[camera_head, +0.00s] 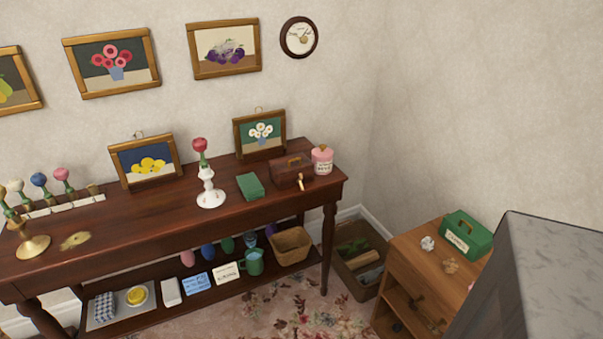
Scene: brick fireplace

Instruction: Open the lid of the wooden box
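The wooden box (284,174) is small and dark reddish-brown, with a small brass-coloured handle on top. It stands near the right end of the long dark wooden table (140,226). Its lid looks closed. A small light tan object (301,183) shows at the front of the box; it is too small to tell what it is. My gripper is not in view.
A pink jar (322,160) stands close to the box's right, a green book-like block (250,186) to its left, and a framed flower picture (260,134) behind. A grey stone-like block (535,285) fills the lower right.

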